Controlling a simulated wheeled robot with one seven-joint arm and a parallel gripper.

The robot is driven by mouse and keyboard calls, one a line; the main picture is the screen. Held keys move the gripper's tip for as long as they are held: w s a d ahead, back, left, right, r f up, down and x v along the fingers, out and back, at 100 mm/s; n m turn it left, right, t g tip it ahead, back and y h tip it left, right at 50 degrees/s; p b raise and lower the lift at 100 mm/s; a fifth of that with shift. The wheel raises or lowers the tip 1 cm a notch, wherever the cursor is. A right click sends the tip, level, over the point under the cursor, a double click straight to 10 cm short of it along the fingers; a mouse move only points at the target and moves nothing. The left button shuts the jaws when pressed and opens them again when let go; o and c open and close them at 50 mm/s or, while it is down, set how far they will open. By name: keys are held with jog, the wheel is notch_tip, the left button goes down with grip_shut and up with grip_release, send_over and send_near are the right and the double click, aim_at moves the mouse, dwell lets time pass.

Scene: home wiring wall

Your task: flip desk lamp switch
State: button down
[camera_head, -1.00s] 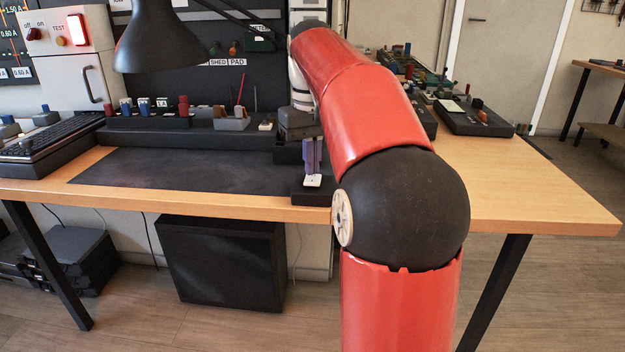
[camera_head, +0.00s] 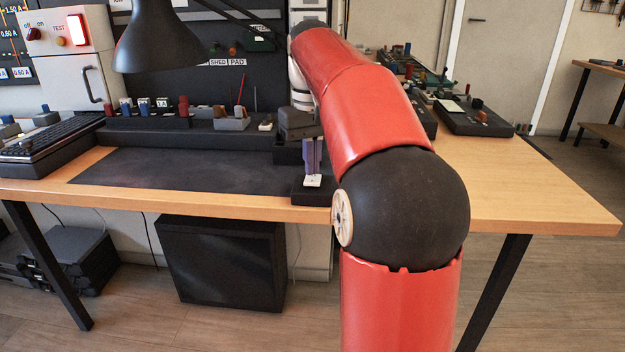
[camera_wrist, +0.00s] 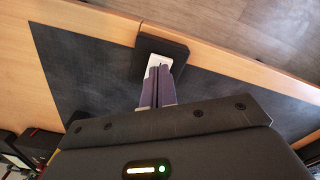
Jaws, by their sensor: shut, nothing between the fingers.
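The desk lamp switch (camera_head: 312,182) is a small white rocker on a black block (camera_head: 308,196) at the front edge of the desk. In the wrist view the white switch (camera_wrist: 153,58) sits in its black housing (camera_wrist: 176,52). My gripper (camera_head: 312,174) points down with its purple-grey fingers together and empty. In the wrist view the fingertips (camera_wrist: 160,70) lie at or just above the switch and cover part of it. I cannot tell if they touch it. The black desk lamp shade (camera_head: 158,38) hangs at upper left; no glow shows from it.
A dark mat (camera_head: 180,172) covers the desk (camera_head: 530,190) left of the block. A keyboard (camera_head: 45,140) lies far left. A black rack (camera_head: 150,130) with several small parts runs along the back. More trays with parts (camera_head: 475,118) stand right of my arm.

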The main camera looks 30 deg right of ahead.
aim_at(312, 181)
jog(key=shift+f+b, duration=0.7)
jog(key=shift+f, duration=0.3)
dwell(0.5)
jog(key=shift+r, duration=0.15)
notch_tip(312, 181, up, 4)
jog(key=p, duration=0.5)
jog(key=shift+r, duration=1.4)
jog(key=s+a+f+t, duration=0.3)
jog(key=s+a+f, duration=0.2)
jog(key=s+a, duration=0.5)
jog(key=s+a+f+t, duration=0.2)
jog(key=s+a+f, duration=0.1)
jog(key=s+f, duration=0.7)
jog(key=shift+a+f+n+t, duration=0.3)
jog(key=shift+a+f+n, duration=0.1)
jog(key=shift+f, duration=0.1)
